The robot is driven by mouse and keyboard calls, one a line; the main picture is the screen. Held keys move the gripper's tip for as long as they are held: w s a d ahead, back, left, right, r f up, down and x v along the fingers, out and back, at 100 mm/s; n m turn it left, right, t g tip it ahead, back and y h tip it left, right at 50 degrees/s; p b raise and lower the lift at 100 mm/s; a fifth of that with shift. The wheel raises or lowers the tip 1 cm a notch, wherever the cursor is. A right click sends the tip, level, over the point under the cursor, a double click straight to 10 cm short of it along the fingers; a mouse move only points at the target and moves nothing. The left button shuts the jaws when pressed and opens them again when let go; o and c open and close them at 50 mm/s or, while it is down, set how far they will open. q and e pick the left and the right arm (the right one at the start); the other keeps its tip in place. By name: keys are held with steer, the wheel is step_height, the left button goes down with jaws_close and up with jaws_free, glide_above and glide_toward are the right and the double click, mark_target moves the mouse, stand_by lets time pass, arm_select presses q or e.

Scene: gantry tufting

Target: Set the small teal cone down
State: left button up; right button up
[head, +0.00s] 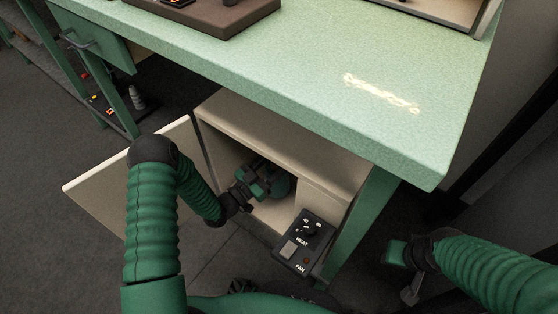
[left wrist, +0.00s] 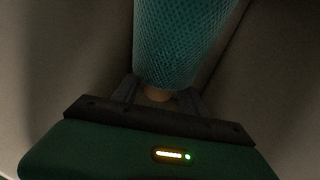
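The small teal cone (left wrist: 180,42) has a mesh-like surface and fills the top middle of the left wrist view, with a tan end (left wrist: 157,95) at its lower tip. In the head view a bit of the cone (head: 284,184) shows inside the open cabinet (head: 240,117). My left gripper (head: 266,182) reaches into the cabinet. In the left wrist view its fingers (left wrist: 158,92) flank the cone's narrow end and appear closed on it. Whether the cone touches the cabinet floor is hidden. My right gripper (head: 406,270) is at the lower right, away from the cabinet; its fingers are unclear.
The cabinet door (head: 95,190) stands open on the left. A control box (head: 303,240) with a knob, marked HEAT and FAN, is at the cabinet's front right. The green tabletop (head: 300,75) overhangs the cabinet. A small grey cone (head: 137,98) stands at the far left.

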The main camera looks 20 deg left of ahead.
arm_select(q)
steer(key=shift+o, duration=0.5)
steer(key=shift+d+r, duration=0.1)
steer(key=p+v, duration=0.1)
steer(key=v, duration=1.1)
